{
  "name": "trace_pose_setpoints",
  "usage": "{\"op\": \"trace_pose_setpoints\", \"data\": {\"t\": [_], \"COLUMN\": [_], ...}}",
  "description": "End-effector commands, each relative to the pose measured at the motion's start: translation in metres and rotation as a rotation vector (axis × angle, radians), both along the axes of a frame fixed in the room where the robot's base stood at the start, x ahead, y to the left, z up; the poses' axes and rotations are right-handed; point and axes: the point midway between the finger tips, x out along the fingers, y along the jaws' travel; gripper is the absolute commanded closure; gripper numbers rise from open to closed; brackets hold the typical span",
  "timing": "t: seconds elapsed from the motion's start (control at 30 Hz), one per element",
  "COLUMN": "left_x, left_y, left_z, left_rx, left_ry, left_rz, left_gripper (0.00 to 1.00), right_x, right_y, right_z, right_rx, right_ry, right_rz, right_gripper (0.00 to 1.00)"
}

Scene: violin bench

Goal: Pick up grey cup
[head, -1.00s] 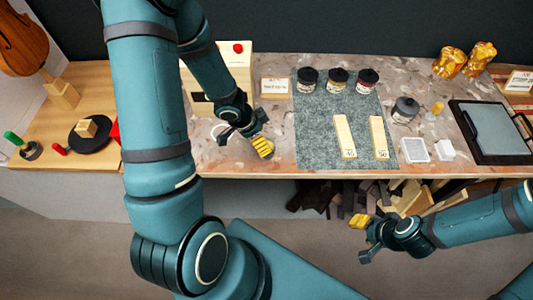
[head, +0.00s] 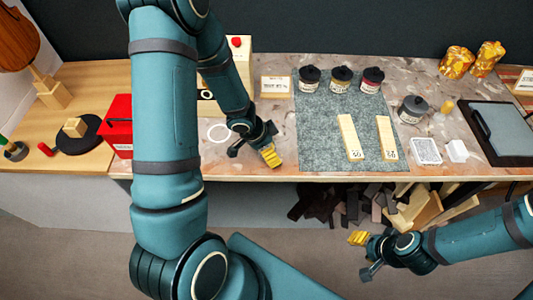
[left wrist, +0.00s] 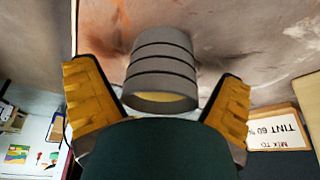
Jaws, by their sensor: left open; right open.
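The grey cup (left wrist: 162,62), a ribbed cylinder with a pale yellowish end, shows in the left wrist view between the fingers of my left gripper (left wrist: 157,88). The fingers are apart, with a visible gap on each side of the cup. In the head view my left gripper (head: 254,154) is low over the left part of the stone bench top; I cannot make out the cup there, behind the hand and arm. My right gripper (head: 363,254) is open and empty, in front of the bench and below its edge.
A grey-green mat (head: 313,130) with dark-lidded jars and two pale strips lies right of my left gripper. A small card (head: 275,87) stands behind it. A red box (head: 118,125) is left.

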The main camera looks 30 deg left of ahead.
Motion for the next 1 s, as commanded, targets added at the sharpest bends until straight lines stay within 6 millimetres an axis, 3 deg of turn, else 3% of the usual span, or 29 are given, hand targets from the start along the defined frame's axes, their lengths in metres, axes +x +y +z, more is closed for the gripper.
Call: {"op": "trace_pose_setpoints", "data": {"t": [0.17, 0.2, 0.4, 0.77, 1.0], "left_x": [0.0, 0.0, 0.0, 0.0, 0.0], "left_y": [0.0, 0.0, 0.0, 0.0, 0.0], "left_z": [0.001, 0.001, 0.001, 0.002, 0.014], "left_rx": [0.0, 0.0, 0.0, 0.0, -0.001], "left_ry": [0.0, 0.0, 0.0, 0.0, 0.0], "left_rz": [0.001, 0.001, 0.001, 0.001, 0.002], "left_gripper": [0.05, 0.11, 0.81, 0.84, 0.84], "right_x": [0.0, 0.0, 0.0, 0.0, -0.002], "right_y": [0.0, 0.0, 0.0, 0.0, 0.0], "right_z": [0.001, 0.001, 0.001, 0.002, 0.014], "right_rx": [0.0, 0.0, 0.0, 0.0, 0.001], "right_ry": [-0.001, -0.001, -0.001, -0.001, 0.004], "right_rz": [0.0, 0.0, 0.0, 0.0, 0.0], "right_gripper": [0.53, 0.53, 0.53, 0.53, 0.53]}}
